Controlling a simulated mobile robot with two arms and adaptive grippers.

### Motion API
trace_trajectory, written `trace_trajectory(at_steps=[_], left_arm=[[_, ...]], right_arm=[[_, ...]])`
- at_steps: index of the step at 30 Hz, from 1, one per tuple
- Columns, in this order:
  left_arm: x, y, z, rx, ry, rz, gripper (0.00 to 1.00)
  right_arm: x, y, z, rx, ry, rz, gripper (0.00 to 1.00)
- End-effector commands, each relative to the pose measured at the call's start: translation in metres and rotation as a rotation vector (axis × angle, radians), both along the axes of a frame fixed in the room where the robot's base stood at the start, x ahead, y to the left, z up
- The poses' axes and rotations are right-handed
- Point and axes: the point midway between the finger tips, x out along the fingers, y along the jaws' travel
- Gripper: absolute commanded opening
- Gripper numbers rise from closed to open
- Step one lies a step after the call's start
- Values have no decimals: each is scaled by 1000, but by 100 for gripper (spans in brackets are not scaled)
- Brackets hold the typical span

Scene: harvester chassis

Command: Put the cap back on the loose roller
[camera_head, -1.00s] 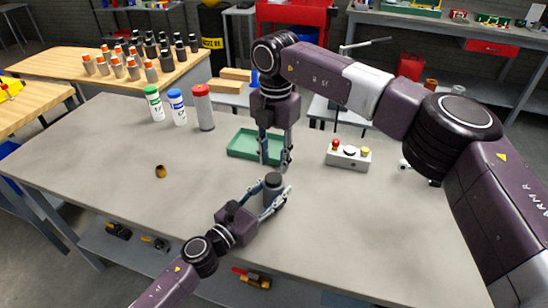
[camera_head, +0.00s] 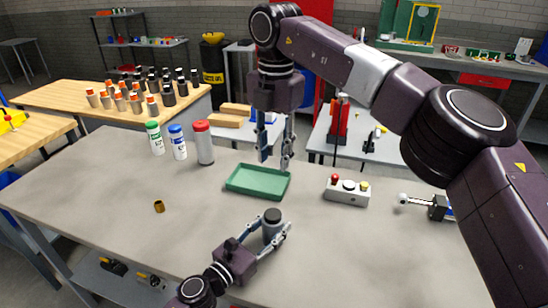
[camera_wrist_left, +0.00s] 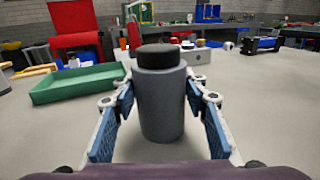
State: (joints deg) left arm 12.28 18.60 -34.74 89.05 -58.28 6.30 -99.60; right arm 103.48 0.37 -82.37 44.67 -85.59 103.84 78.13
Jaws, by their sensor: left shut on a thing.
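The loose roller (camera_head: 272,232) is a grey cylinder standing upright near the front middle of the table. A black cap-like piece (camera_wrist_left: 158,57), narrower than the body, sits on its top end; I cannot tell how firmly it is seated. My left gripper (camera_head: 279,237) has its fingers on both sides of the roller, shut on its body. The roller fills the middle of the left wrist view (camera_wrist_left: 160,105). My right gripper (camera_head: 275,158) hangs above the green tray's far edge, fingers apart, with nothing seen between them.
A green tray (camera_head: 236,184) lies behind the roller. A button box (camera_head: 347,191) stands to the right. Bottles with green, blue and red (camera_head: 203,143) lids stand at back left. A small brass piece (camera_head: 159,206) lies left. Several rollers (camera_head: 138,103) stand on the wooden bench.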

Motion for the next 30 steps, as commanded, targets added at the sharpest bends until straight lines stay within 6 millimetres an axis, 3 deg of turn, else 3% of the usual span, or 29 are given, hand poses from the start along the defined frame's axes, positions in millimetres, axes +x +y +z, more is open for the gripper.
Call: trace_trajectory(at_steps=[2,3,7,20,30], left_arm=[[0,0,-1,1,2,0,0],[0,0,-1,1,2,0,45],[0,0,-1,1,1,0,59],[-7,6,-1,1,1,1,61],[-55,44,-2,1,4,1,61]], right_arm=[[0,0,0,0,0,0,32],[0,0,0,0,0,0,32],[0,0,0,0,0,0,32],[0,0,0,0,0,0,32],[0,0,0,-1,-1,0,32]])
